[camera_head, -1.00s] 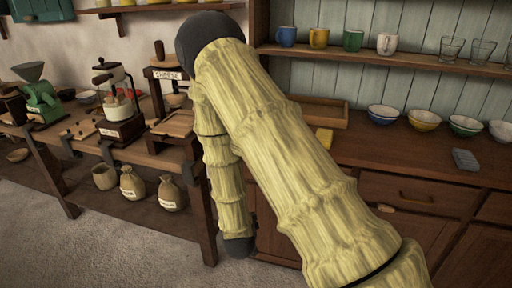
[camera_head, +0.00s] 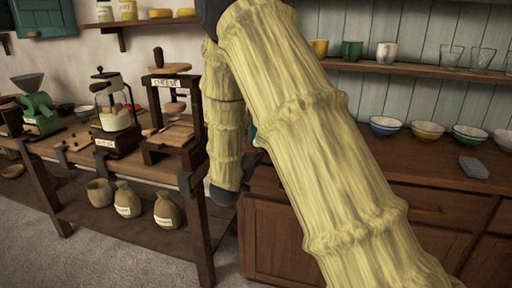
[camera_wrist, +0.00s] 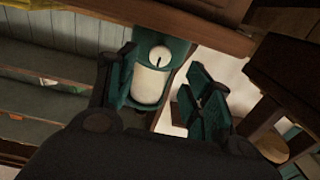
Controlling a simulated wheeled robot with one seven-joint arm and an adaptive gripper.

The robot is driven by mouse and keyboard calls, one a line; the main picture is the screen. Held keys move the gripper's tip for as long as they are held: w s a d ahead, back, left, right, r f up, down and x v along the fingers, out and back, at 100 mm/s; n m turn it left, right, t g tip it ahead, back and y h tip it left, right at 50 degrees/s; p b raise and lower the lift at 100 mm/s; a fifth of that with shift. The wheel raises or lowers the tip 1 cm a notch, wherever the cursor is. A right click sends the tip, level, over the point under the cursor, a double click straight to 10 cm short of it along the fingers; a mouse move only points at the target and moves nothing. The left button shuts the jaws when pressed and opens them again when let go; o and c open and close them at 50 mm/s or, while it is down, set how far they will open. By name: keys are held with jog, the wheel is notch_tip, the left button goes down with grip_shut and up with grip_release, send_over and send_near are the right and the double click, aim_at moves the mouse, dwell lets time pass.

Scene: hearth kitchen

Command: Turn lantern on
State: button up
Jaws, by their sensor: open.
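In the wrist view, a teal lantern (camera_wrist: 148,86) with a pale cylindrical middle stands between my two fingers. A round white dial with a dark pointer mark shows near its top. My gripper (camera_wrist: 160,64) is open, with one teal-padded finger on the left of the lantern and the other on its right. A gap shows on the right side; whether the left finger touches the lantern I cannot tell. In the head view my arm hides the lantern and most of my gripper.
A wooden shelf edge (camera_wrist: 200,30) runs close to the lantern in the wrist view. In the head view several bowls (camera_head: 427,130) and a grey block (camera_head: 473,167) sit on the right counter, with mugs (camera_head: 386,52) and glasses above. A cheese press (camera_head: 172,110) stands left of my arm.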

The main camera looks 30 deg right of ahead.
jog(key=x, duration=0.6)
jog(key=shift+w, duration=0.15)
jog(key=shift+d, duration=0.1)
jog(key=c, duration=1)
jog(key=shift+r, duration=0.1)
jog(key=shift+n+p, duration=0.8)
jog(key=shift+p, duration=0.05)
